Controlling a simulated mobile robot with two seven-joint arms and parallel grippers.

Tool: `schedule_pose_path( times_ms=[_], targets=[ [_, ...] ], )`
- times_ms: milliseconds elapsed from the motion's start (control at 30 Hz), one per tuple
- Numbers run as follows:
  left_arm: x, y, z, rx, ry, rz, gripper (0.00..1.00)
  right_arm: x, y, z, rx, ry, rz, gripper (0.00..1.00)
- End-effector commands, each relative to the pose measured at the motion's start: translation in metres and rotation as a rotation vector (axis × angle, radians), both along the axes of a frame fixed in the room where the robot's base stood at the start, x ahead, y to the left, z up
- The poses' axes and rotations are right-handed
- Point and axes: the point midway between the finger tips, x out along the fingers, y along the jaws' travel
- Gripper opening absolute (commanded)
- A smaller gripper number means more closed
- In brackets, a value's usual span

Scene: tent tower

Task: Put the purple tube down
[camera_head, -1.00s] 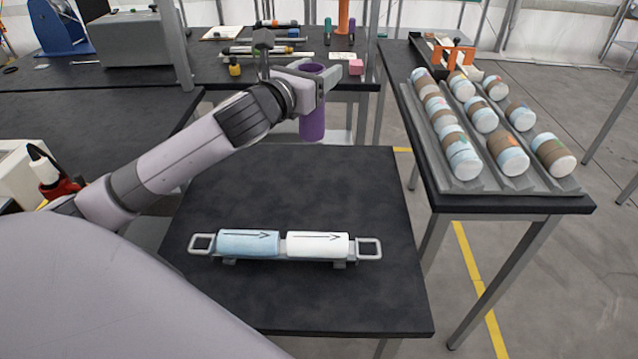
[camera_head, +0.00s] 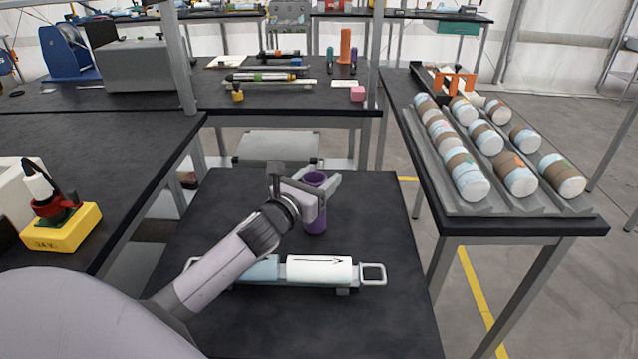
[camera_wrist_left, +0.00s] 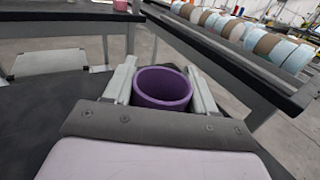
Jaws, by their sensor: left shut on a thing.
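The purple tube (camera_head: 315,213) stands upright at the black table (camera_head: 375,215) in front of me, behind the tray with the blue and white rolls. My left gripper (camera_head: 318,183) is shut on it near its top, with the arm coming in from the lower left. In the left wrist view the open top of the tube (camera_wrist_left: 163,88) shows between the two fingers (camera_wrist_left: 160,90). I cannot tell whether the tube's bottom touches the table. My right gripper is not in view.
A tray (camera_head: 373,274) with a white roll (camera_head: 320,268) and a partly hidden blue roll (camera_head: 262,270) lies in front of the tube. A rack (camera_head: 440,195) of several banded rolls stands on the right table. The table right of the tube is clear.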

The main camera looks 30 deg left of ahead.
Motion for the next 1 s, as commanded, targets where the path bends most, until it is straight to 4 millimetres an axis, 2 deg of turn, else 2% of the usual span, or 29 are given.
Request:
schedule_pose_path(
  times_ms=[400, 433, 500, 867, 1000],
  targets=[
    [0.0, 0.0, -0.007, 0.001, -0.002, -0.001, 0.04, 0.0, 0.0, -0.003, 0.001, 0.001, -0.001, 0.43],
    [0.0, 0.0, -0.007, 0.001, -0.001, 0.0, 0.59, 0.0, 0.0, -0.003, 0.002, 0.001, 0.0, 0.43],
    [0.0, 0.0, -0.006, 0.0, -0.001, 0.0, 0.81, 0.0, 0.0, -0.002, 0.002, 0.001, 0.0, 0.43],
    [0.0, 0.0, -0.003, 0.0, -0.001, 0.0, 0.81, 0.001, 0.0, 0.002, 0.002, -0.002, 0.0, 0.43],
    [-0.011, 0.0, -0.005, 0.001, 0.001, -0.001, 0.81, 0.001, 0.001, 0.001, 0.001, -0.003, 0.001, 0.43]
  ],
)
